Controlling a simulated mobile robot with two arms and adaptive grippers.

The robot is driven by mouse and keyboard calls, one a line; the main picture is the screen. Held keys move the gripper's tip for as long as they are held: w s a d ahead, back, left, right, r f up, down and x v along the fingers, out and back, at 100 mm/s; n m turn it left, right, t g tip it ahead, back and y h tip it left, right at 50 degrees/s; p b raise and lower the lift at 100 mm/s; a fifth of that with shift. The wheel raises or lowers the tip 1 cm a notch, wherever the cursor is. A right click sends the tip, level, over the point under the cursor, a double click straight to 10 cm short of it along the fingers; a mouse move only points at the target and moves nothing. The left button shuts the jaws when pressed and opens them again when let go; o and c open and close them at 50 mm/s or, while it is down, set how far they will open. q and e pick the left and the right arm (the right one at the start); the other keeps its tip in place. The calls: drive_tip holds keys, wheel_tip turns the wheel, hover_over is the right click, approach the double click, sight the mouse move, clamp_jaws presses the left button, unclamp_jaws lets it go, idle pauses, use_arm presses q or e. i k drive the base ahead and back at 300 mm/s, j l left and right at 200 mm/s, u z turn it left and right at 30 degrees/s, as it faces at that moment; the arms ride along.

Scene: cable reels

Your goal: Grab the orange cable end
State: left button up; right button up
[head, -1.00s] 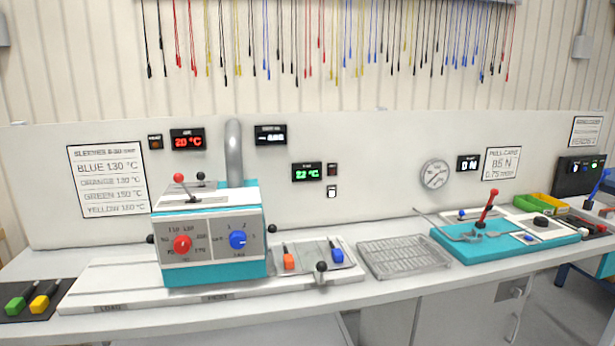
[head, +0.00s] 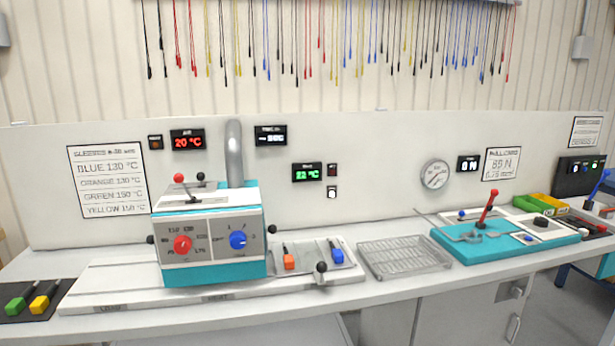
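The orange cable end (head: 289,262) lies on a light grey plate to the right of the teal and white heating machine. It has a short dark tip pointing up and away. A blue cable end (head: 337,256) lies to its right on the same plate. A green cable end (head: 16,304) and a yellow one (head: 40,303) lie on a dark pad at the far left of the bench. Neither of my grippers shows in the head view.
The heating machine (head: 212,262) stands left of the orange end. A black-knobbed lever (head: 321,268) stands close to its right front. A wire rack (head: 404,258) and a teal pull tester (head: 507,246) are farther right. The bench's front strip is clear.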

sight(288, 260)
drive_tip(key=i+j+z, duration=0.1)
drive_tip(key=i+j, duration=0.55)
drive_tip(key=j, duration=0.3)
drive_tip(key=i+z, duration=0.05)
